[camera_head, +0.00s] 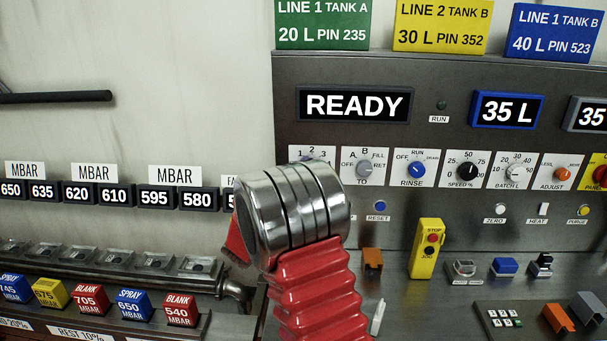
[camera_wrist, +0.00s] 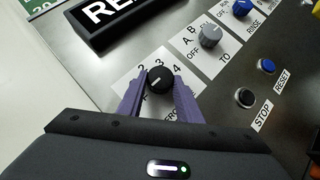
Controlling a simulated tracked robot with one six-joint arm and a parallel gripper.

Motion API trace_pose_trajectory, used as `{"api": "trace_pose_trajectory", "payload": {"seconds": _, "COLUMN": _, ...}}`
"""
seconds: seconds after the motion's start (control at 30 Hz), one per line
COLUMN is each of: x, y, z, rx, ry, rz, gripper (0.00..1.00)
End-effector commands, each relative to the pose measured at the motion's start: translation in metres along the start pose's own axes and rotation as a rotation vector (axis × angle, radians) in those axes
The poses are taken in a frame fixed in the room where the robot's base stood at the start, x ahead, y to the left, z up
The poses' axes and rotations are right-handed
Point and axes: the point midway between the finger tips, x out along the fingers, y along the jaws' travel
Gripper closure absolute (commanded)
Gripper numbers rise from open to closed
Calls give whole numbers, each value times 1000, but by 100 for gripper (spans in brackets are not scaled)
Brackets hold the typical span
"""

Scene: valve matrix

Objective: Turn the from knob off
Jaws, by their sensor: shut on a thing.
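The from knob (camera_wrist: 160,79) is a round black knob on a white plate in the wrist view, with the numbers 2, 3 and 4 around its far side. My gripper (camera_wrist: 159,84) has its two purple fingers on either side of the knob and is shut on it. A small pale mark on the knob seems to point to the lower left in that view. The lower part of its plate is mostly hidden by my gripper. In the head view my arm hides the knob, and only the top of its numbered plate (camera_head: 311,153) shows.
Right of it are the grey TO knob (camera_head: 364,169) and the blue RINSE knob (camera_head: 417,169). The READY display (camera_head: 354,105) is above. A black STOP button (camera_wrist: 244,97) and blue RESET button (camera_wrist: 266,66) are near my gripper. A yellow stop box (camera_head: 428,248) stands below.

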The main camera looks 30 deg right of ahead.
Motion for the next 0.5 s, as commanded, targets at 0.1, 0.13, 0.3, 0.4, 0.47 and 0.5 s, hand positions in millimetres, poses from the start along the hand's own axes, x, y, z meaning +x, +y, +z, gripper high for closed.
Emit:
{"api": "trace_pose_trajectory", "payload": {"seconds": 0.1, "x": -2, "y": -1, "z": -2, "rx": -9, "ry": 8, "rz": 6, "gripper": 90}}
{"api": "trace_pose_trajectory", "payload": {"seconds": 0.13, "x": -2, "y": -1, "z": -2, "rx": -9, "ry": 7, "rz": 7, "gripper": 90}}
{"api": "trace_pose_trajectory", "payload": {"seconds": 0.3, "x": -2, "y": -1, "z": -2, "rx": -10, "ry": 7, "rz": 7, "gripper": 90}}
{"api": "trace_pose_trajectory", "payload": {"seconds": 0.4, "x": -1, "y": -1, "z": -2, "rx": -9, "ry": 7, "rz": 6, "gripper": 90}}
{"api": "trace_pose_trajectory", "payload": {"seconds": 0.47, "x": -1, "y": -1, "z": -2, "rx": -9, "ry": 7, "rz": 6, "gripper": 64}}
{"api": "trace_pose_trajectory", "payload": {"seconds": 0.5, "x": -1, "y": -1, "z": -2, "rx": -9, "ry": 6, "rz": 6, "gripper": 61}}
